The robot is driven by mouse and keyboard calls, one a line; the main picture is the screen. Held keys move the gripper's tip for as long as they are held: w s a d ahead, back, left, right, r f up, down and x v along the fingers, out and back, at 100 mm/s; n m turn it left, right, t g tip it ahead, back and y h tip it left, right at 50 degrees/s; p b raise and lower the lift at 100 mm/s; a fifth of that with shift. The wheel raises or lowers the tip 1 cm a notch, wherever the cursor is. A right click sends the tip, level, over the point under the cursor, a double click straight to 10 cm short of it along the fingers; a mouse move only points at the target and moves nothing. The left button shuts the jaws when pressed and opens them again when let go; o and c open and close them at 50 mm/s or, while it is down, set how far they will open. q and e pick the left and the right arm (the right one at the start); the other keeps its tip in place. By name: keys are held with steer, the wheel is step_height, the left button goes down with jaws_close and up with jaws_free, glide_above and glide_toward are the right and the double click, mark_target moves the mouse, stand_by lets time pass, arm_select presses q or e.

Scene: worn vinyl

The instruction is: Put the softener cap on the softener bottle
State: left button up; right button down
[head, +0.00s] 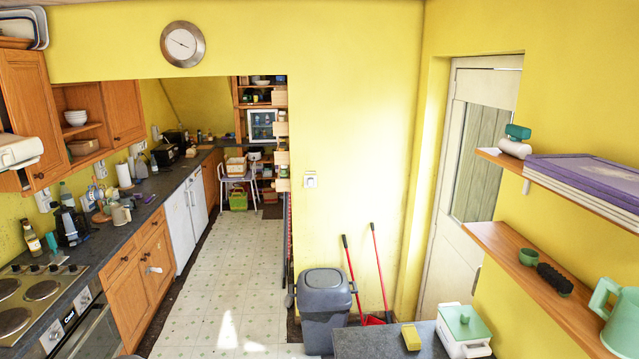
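A small green cup-shaped piece (529,257), which looks like the softener cap, stands on the lower wooden wall shelf (500,240) at the right. Farther along this shelf, at the right edge of the head view, is a mint-green container with a large handle (618,315). It may be the softener bottle, but it is cut off by the frame and its mouth cannot be made out. The cap and this container are clearly apart, with a dark brush between them. Neither of my grippers shows in the head view.
The dark brush (554,279) lies on the lower shelf. The upper shelf holds purple-topped boxes (590,180) and a green-and-white item (515,141). Below, a dark counter (375,344) bears a yellow sponge (411,336) and a white box with green lid (463,328). A grey bin (325,305) stands beside it.

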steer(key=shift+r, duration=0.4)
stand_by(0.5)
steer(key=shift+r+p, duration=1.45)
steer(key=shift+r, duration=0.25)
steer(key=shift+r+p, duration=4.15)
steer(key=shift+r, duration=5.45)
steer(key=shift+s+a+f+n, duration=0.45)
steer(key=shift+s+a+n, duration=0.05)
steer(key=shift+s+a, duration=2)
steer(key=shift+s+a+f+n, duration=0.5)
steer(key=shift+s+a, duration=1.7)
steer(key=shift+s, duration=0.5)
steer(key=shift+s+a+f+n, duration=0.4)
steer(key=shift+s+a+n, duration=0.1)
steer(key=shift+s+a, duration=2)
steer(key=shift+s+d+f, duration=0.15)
